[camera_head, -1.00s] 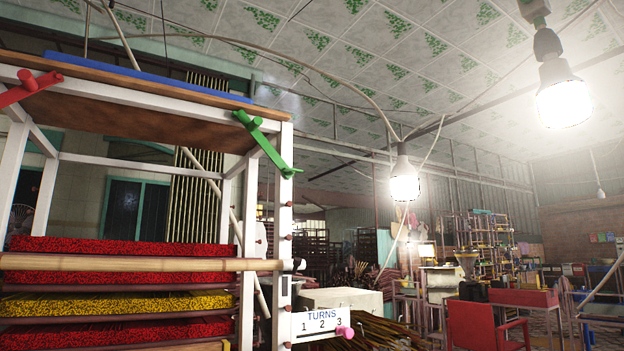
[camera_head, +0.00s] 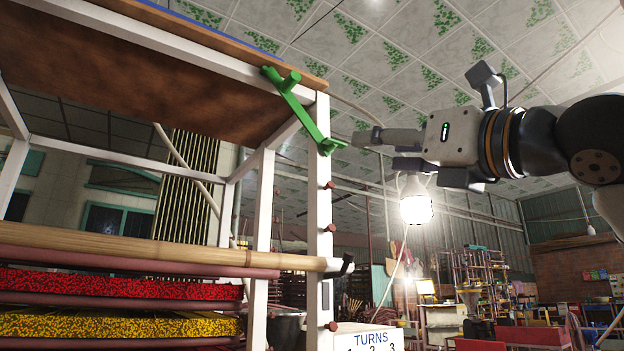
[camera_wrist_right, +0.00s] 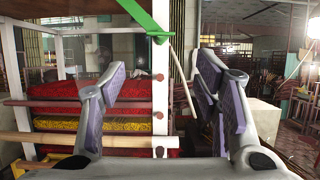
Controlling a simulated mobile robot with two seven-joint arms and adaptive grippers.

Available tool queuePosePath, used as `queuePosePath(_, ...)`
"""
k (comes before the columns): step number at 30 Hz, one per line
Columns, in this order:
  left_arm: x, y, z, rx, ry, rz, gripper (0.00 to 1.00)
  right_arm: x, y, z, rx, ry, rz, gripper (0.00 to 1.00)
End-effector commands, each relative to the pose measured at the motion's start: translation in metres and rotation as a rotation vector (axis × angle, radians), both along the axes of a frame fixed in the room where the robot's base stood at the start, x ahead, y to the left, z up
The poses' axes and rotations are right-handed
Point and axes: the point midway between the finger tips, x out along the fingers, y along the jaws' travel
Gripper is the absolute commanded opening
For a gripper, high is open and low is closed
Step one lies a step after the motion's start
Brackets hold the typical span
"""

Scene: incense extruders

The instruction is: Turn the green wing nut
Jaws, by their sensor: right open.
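The green wing nut (camera_head: 303,112) is a long slanted bar with a short peg near each end. It sits at the top of the white frame's right front post (camera_head: 319,235), upper end to the left, lower end to the right. In the right wrist view the green wing nut (camera_wrist_right: 143,16) shows at the top, partly cut off. My right gripper (camera_head: 376,151) is open and empty, just right of the nut's lower end in the head view. Its fingers (camera_wrist_right: 160,85) are spread wide in the wrist view, with the nut above them. My left gripper is out of view.
A bamboo pole (camera_head: 150,253) crosses the frame's front above trays of red (camera_head: 110,284) and yellow (camera_head: 110,325) incense sticks. Brown pegs (camera_head: 327,227) stud the post. A TURNS sign (camera_head: 371,339) is low beside it. A lit bulb (camera_head: 416,207) hangs behind my right gripper.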

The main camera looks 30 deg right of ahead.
Motion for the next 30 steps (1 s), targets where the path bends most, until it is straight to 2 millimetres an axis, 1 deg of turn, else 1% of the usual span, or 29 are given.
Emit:
queuePosePath(2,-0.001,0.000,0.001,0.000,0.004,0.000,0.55,0.001,-0.001,0.005,0.007,-0.006,0.002,0.57)
queuePosePath(4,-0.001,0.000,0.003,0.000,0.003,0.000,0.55,0.012,0.000,0.009,0.006,-0.004,0.001,0.57)
queuePosePath(12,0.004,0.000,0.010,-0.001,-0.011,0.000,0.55,0.075,0.004,0.036,0.002,-0.005,0.001,0.57)
queuePosePath(16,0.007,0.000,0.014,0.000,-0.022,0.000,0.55,0.097,0.004,0.045,0.002,-0.006,0.001,0.57)
queuePosePath(21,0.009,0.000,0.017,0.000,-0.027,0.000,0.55,0.109,0.005,0.048,0.001,-0.005,0.000,0.57)
queuePosePath(27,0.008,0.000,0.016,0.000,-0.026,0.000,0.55,0.110,0.005,0.047,0.000,-0.004,0.000,0.57)
queuePosePath(28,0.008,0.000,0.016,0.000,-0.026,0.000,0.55,0.110,0.005,0.047,0.000,-0.004,0.000,0.54)
queuePosePath(29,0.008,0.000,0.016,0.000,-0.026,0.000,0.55,0.110,0.005,0.046,0.000,-0.004,0.000,0.48)
queuePosePath(30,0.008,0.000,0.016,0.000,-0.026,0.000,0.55,0.110,0.005,0.046,0.000,-0.004,0.000,0.39)
